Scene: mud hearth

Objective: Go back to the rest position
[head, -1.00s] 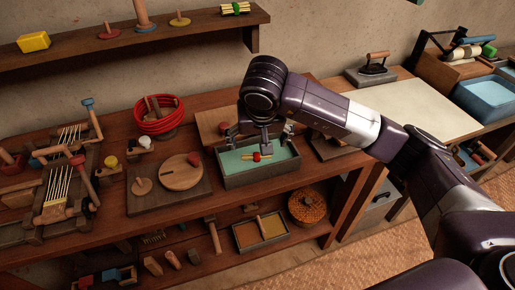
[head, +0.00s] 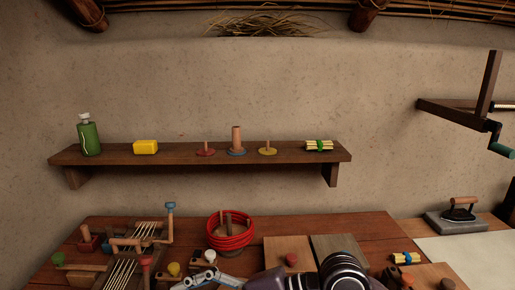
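My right arm's dark wrist (head: 342,268) shows at the bottom centre of the head view. Grey linkage of my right gripper (head: 210,279) reaches left from it along the bottom edge, over the table's front part. The lower part of this gripper is cut off by the frame, so I cannot tell whether its fingers are apart or together. I see nothing held in the part that shows. My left gripper and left arm are not in view.
A wooden table (head: 330,222) holds a red coil (head: 229,235), a loom-like frame (head: 125,262) and boards. A wall shelf (head: 185,153) bears a green bottle (head: 89,137) and a yellow block (head: 145,147). An iron (head: 459,210) and a wall-side crank (head: 495,140) are at right.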

